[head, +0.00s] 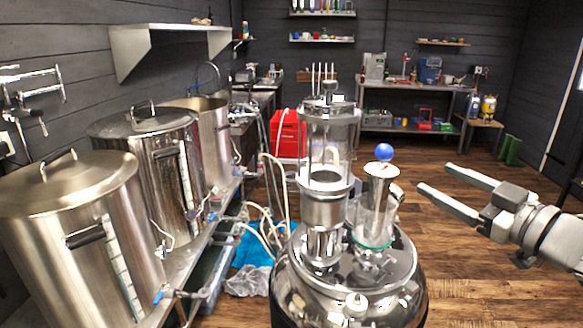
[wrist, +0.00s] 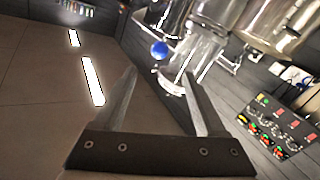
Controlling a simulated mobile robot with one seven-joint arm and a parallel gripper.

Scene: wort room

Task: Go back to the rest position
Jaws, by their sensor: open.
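My gripper (head: 432,178) is at the right of the head view, with its two fingers apart and nothing between them. It points left toward the steel vessel (head: 345,290) and stands apart from it. In the wrist view my gripper (wrist: 160,90) also shows its fingers spread and empty. The blue ball also shows in the wrist view (wrist: 160,49), beyond the fingertips.
Steel kettles (head: 70,240) line a bench at the left. A red crate (head: 288,133) stands behind the vessel. A metal workbench (head: 400,128) with tools is at the back wall. A blue sheet (head: 256,248) lies on the floor left of the vessel. The wooden floor (head: 490,285) at the right is clear.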

